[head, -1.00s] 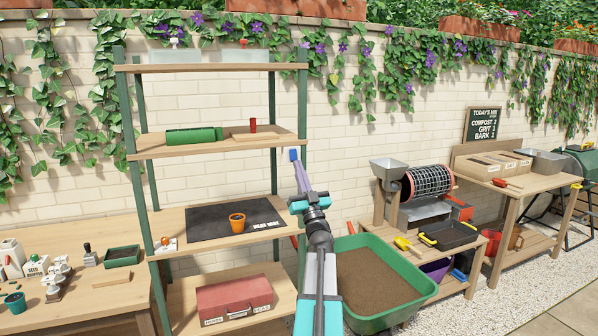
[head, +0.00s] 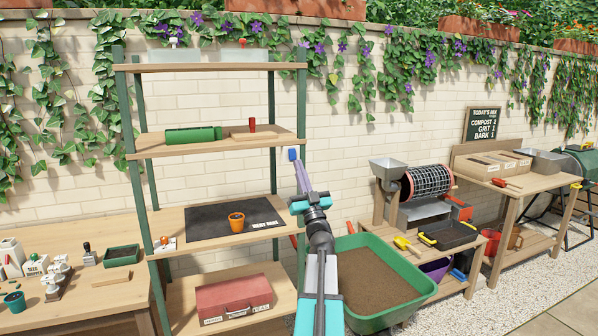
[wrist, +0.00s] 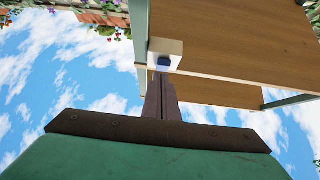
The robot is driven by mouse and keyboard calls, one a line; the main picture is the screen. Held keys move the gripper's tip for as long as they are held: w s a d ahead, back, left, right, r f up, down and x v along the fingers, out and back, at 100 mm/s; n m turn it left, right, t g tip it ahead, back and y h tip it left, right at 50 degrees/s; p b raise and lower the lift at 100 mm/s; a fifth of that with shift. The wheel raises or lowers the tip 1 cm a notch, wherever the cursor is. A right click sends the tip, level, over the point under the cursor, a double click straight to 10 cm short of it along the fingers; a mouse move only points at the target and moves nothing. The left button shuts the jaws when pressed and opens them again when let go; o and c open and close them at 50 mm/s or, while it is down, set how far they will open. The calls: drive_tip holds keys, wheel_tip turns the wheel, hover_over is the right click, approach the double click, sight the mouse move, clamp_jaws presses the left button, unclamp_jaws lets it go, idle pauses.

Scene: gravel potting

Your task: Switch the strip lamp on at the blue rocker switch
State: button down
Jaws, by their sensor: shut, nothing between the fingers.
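The blue rocker switch (wrist: 164,61) sits on a white box (wrist: 172,46) fixed at the shelf unit's right post. In the head view the blue switch (head: 292,154) shows just beyond my fingertips. My gripper (wrist: 161,78) is shut and empty, its fingers pointing at the switch. In the wrist view the tips end just below the blue rocker, over the lower part of the white box. I cannot tell whether they touch it. In the head view my gripper (head: 297,163) is beside the right post. I cannot make out the strip lamp or any glow.
The shelf unit's green right post (head: 273,130) and wooden shelf (head: 220,143) are close to my gripper. A green tub of soil (head: 430,285) stands low to the right. Open wall lies right of the post.

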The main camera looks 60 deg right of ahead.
drive_tip(key=s+a+f+b, duration=0.2)
drive_tip(key=s+a+f, duration=0.3)
drive_tip(key=s, duration=0.3)
drive_tip(key=shift+s+a, duration=0.4)
drive_tip(key=shift+a, duration=0.2)
drive_tip(key=shift+w, duration=0.1)
idle(0.3)
